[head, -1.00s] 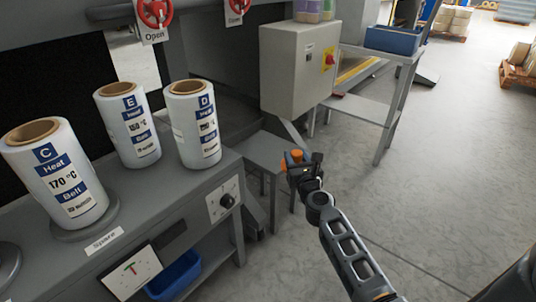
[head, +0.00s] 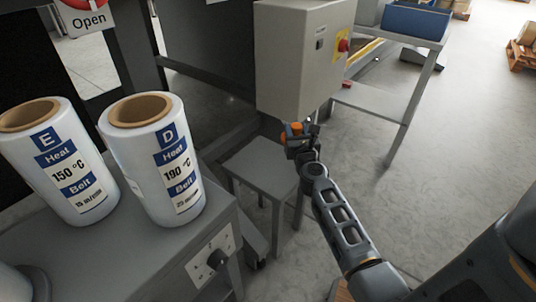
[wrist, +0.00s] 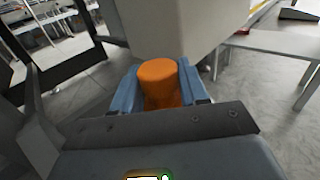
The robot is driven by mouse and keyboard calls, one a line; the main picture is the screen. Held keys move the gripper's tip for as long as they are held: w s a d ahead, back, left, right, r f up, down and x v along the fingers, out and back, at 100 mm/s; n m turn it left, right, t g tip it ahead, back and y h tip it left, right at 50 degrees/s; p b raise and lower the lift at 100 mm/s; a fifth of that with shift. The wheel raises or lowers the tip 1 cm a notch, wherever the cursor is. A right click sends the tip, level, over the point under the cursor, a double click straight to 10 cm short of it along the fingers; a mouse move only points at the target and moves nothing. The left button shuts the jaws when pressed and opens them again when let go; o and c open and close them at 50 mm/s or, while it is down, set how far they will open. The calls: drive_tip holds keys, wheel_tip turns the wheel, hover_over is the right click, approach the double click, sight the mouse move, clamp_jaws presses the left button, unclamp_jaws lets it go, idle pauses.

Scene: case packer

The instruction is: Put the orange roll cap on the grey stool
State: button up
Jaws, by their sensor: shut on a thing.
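The orange roll cap (wrist: 158,84) is clamped between the two fingers of my gripper (wrist: 160,95) in the wrist view. In the head view the orange cap (head: 297,128) shows at the tip of my gripper (head: 299,140). The grey stool (head: 262,176) stands below and to the left of my gripper, beside the grey bench. Its flat top is bare. The cap appears to be above and beyond the stool's far right part; the exact height over it is hard to tell.
A grey control box (head: 300,60) with a red switch hangs close behind my gripper. Film rolls E (head: 62,165) and D (head: 160,165) stand on the bench (head: 120,250) at left. A side table (head: 385,95) with a blue bin (head: 416,22) is at right.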

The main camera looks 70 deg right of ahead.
drive_tip(key=shift+w+a+f+b, duration=0.4)
drive_tip(key=shift+w+f+b, duration=0.75)
drive_tip(key=shift+w+f, duration=0.3)
drive_tip(key=shift+w+a+f+b, duration=0.4)
drive_tip(key=shift+w+f+b, duration=0.85)
drive_tip(key=shift+f, duration=0.35)
drive_tip(key=shift+w+a+f+b, duration=0.4)
drive_tip(key=shift+w+f+b, duration=0.65)
drive_tip(key=shift+w+f, duration=0.4)
drive_tip(key=shift+f, duration=0.2)
drive_tip(key=o, duration=1.2)
drive_tip(key=shift+r, duration=0.1)
